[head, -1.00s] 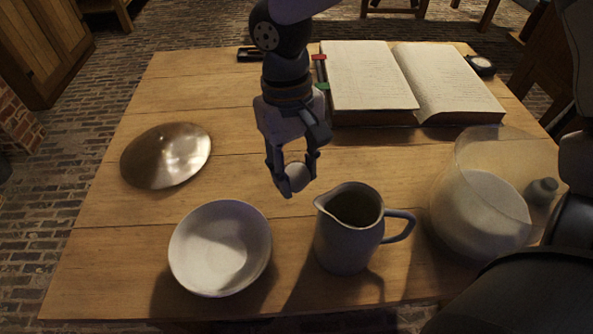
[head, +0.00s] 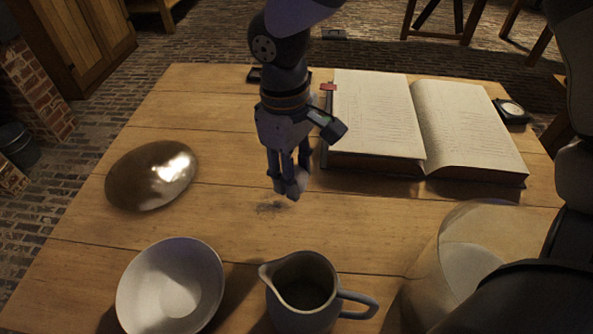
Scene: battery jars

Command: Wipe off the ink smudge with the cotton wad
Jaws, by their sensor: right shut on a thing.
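The ink smudge (head: 270,207) is a small dark mark on the bare wood in the middle of the table. My right gripper (head: 289,184) is shut on the cotton wad (head: 297,183), a pale round lump mostly hidden by the fingers. The wad is just above and right of the smudge in the picture. I cannot tell whether it touches the table. My left gripper is not in view.
A white bowl (head: 150,290) and a grey jug (head: 300,310) stand at the front. A metal dish (head: 150,178) lies at left. An open book (head: 375,120) lies at the back right. A glass jar (head: 440,250) stands at right. Bare wood surrounds the smudge.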

